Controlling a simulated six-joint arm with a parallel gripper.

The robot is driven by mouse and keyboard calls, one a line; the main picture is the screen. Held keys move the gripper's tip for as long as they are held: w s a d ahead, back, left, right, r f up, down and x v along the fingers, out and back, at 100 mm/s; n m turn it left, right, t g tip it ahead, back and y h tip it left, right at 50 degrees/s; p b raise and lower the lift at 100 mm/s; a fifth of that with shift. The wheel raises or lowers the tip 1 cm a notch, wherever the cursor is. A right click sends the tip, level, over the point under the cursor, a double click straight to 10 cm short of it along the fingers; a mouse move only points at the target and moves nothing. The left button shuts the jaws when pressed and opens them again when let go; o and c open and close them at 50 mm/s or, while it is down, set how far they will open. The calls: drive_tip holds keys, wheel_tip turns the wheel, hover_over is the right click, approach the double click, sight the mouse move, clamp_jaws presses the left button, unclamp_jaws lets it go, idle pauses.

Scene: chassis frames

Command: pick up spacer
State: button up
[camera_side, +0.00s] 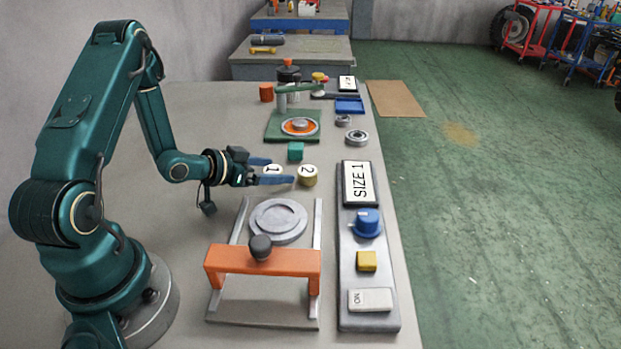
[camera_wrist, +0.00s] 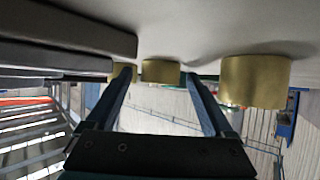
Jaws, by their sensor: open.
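Spacers are short brass cylinders with white numbered tops. Spacer 1 (camera_side: 272,170) and spacer 2 (camera_side: 307,176) stand upright on the table in the side view. My gripper (camera_side: 281,170) is open, low over the table, with its blue fingers pointing right; spacer 1 appears between them and spacer 2 just past the tips. In the wrist view, which looks inverted, my gripper (camera_wrist: 163,76) is open, with one brass spacer (camera_wrist: 160,72) in the gap between the fingertips. A larger-looking one (camera_wrist: 255,82) is outside the right finger; another (camera_wrist: 122,72) is partly behind the left finger. Contact cannot be told.
An orange-handled fixture (camera_side: 262,262) with a grey round part (camera_side: 279,220) is in front. A control panel (camera_side: 366,275) and SIZE 1 sign (camera_side: 360,183) lie on the right. A green fixture (camera_side: 293,126) is farther back.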

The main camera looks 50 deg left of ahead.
clamp_jaws()
drive_tip(key=shift+r, duration=0.2)
